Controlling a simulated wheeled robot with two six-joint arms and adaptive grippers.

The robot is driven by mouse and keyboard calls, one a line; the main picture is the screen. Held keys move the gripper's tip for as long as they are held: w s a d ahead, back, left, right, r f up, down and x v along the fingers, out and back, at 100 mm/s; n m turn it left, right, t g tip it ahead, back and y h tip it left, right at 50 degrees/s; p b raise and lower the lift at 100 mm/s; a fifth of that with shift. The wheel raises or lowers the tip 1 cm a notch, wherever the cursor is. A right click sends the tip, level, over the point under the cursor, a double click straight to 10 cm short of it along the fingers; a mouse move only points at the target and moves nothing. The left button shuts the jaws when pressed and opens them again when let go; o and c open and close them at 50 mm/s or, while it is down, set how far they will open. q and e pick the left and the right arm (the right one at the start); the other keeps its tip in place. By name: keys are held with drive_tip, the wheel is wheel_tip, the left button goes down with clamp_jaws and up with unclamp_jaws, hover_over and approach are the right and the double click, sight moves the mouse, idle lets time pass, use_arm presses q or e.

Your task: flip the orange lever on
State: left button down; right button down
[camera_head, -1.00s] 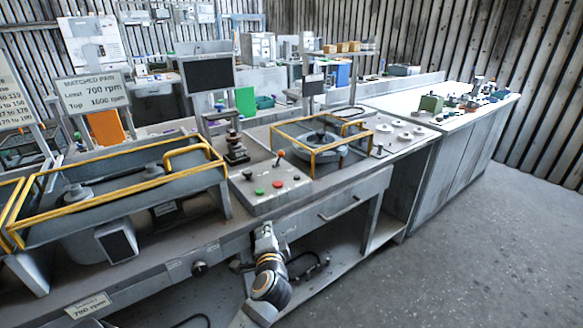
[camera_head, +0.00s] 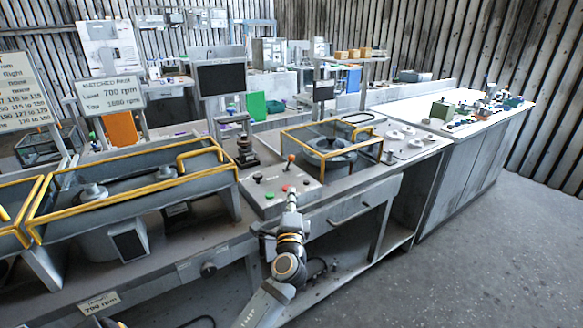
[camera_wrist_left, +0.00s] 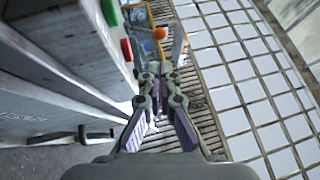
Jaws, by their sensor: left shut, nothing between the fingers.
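The orange lever (camera_head: 291,158) has a ball knob on a thin stalk and stands at the back of the grey control box (camera_head: 262,212). Its orange knob also shows in the left wrist view (camera_wrist_left: 160,34), just beyond the fingertips. My left gripper (camera_head: 291,192) is at the front edge of the box, beside the red button (camera_head: 285,187), with a gap to the lever. In the left wrist view its fingers (camera_wrist_left: 153,70) are together and hold nothing. The lever's base is hard to see there. My right gripper is in neither view.
The box also carries a green button (camera_head: 269,195) and a black knob (camera_head: 257,178). A yellow-railed housing (camera_head: 318,145) stands right of the box, and a larger yellow-railed unit (camera_head: 130,190) stands left. A dark stacked fixture (camera_head: 247,152) is behind the box.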

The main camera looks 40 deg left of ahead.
sight(291, 161)
use_arm(q)
drive_tip(key=p+x, duration=0.1)
drive_tip(key=x, duration=1.1)
drive_tip(key=shift+w+a+p, duration=0.15)
drive_tip(key=shift+a+p, duration=0.05)
drive_tip(key=shift+p, duration=0.2)
